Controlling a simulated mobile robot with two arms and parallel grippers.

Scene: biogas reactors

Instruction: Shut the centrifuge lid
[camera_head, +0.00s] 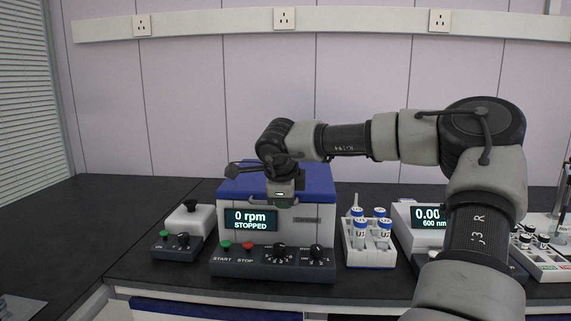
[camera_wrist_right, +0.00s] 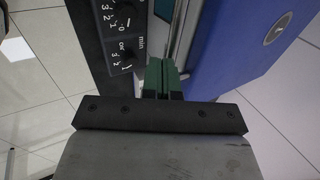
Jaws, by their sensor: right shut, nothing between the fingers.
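The centrifuge (camera_head: 300,240) stands on the dark bench, its screen reading "0 rpm STOPPED". Its blue lid (camera_head: 315,178) lies down over the top of the body; my arm hides part of it, and I cannot tell whether it is fully seated. The lid also shows in the right wrist view (camera_wrist_right: 225,45), as a blue face with a round silver disc. My right gripper (camera_head: 284,203) is shut and empty at the lid's front edge, right of the screen. Its green fingertips (camera_wrist_right: 163,72) point towards the centrifuge's front; I cannot tell whether they touch. My left gripper is out of view.
A small device with a black knob (camera_head: 185,222) stands left of the centrifuge. A white rack (camera_head: 370,255) of blue-capped tubes stands close on its right, then a device with a screen (camera_head: 428,217) partly behind my right arm.

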